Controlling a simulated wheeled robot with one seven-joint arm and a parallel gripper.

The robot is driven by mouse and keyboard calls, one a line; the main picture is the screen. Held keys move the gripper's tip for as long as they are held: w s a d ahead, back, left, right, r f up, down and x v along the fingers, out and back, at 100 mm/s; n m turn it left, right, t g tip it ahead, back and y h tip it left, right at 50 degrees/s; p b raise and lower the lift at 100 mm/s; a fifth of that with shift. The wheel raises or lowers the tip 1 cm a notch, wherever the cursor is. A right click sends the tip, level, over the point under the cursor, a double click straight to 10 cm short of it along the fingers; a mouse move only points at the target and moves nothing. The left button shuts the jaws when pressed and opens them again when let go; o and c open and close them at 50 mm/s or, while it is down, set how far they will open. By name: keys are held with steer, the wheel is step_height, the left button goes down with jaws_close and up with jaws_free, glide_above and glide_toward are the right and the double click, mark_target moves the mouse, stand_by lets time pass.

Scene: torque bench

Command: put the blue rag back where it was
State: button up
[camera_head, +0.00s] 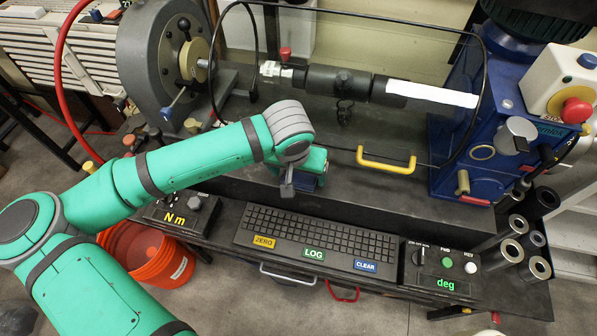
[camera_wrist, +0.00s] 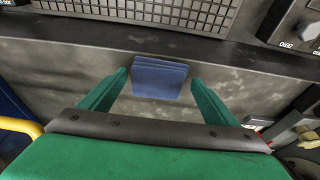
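The blue rag (camera_wrist: 158,78) is a folded stack on the dark worn bench surface (camera_wrist: 75,70). In the head view only a bit of blue (camera_head: 306,182) shows beside and below my gripper (camera_head: 302,184). In the wrist view the two green fingers of my gripper (camera_wrist: 158,80) are spread, with the rag framed between their tips. A narrow gap shows on each side of the rag. How far the tips are above the surface is hard to tell.
A keyboard panel (camera_head: 313,235) with ZERO, LOG and CLEAR labels lies in front. A yellow handle (camera_head: 386,161) stands to the right of my gripper. The shaft assembly (camera_head: 345,84) runs behind it. An orange bucket (camera_head: 150,252) is on the floor.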

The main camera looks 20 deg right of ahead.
stand_by(0.3)
steer(key=shift+r, duration=0.25)
steer(key=v, duration=1.1)
steer(key=shift+r, duration=0.3)
